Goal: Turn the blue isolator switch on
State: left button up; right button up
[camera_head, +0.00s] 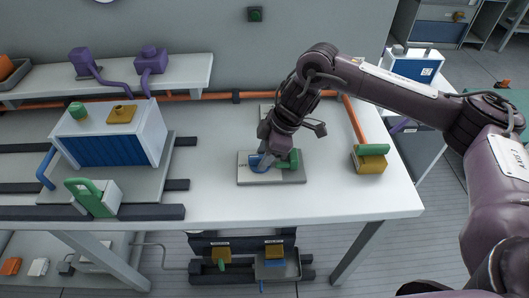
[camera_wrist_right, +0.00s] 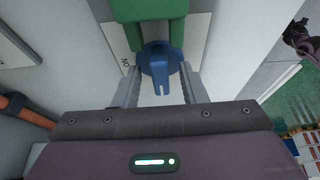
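The blue isolator switch (camera_head: 258,161) sits on a flat light-grey plate (camera_head: 257,180) on the white bench. In the right wrist view its round blue knob (camera_wrist_right: 160,66) lies between my right gripper's two fingertips, with a lettered mark on the plate left of it. My right gripper (camera_head: 266,153) points down at the switch. Its fingers (camera_wrist_right: 161,82) straddle the knob closely; I cannot tell if they press on it. A green switch part (camera_head: 288,161) stands right beside the blue one; green also fills the top of the wrist view (camera_wrist_right: 150,10). My left gripper is not in view.
A blue-fronted box (camera_head: 110,150) and a green-handled block (camera_head: 95,197) stand on the left. A yellow block with a green bar (camera_head: 370,158) lies right of the plate. Purple parts (camera_head: 150,60) sit on the rear shelf. Bench space in front of the plate is clear.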

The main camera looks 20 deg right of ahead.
grip_shut()
jog(key=shift+s+r+m+p, duration=0.15)
jog(key=shift+m+p, duration=0.25)
jog(key=shift+p, duration=0.3)
jog(key=m+t+h+p, duration=0.1)
jog(key=m+p, duration=0.3)
jog(key=p, duration=0.3)
jog(key=m+t+h+p, duration=0.1)
jog(key=m+p, duration=0.4)
jog(key=p, duration=0.2)
jog(key=a+m+t+h+p, duration=0.1)
jog(key=m+h+p, duration=0.1)
jog(key=m+p, duration=0.2)
jog(key=shift+s+a+r+m+p, duration=0.1)
jog(key=shift+s+m+p, duration=0.25)
jog(key=shift+p, duration=1.45)
jog(key=shift+a+m+h+p, duration=0.1)
jog(key=shift+m+h+p, duration=0.3)
jog(key=shift+m+p, duration=0.5)
jog(key=shift+w+m+h+p, duration=0.1)
jog(key=shift+m+h+p, duration=0.2)
jog(key=shift+m, duration=0.55)
jog(key=shift+f, duration=0.2)
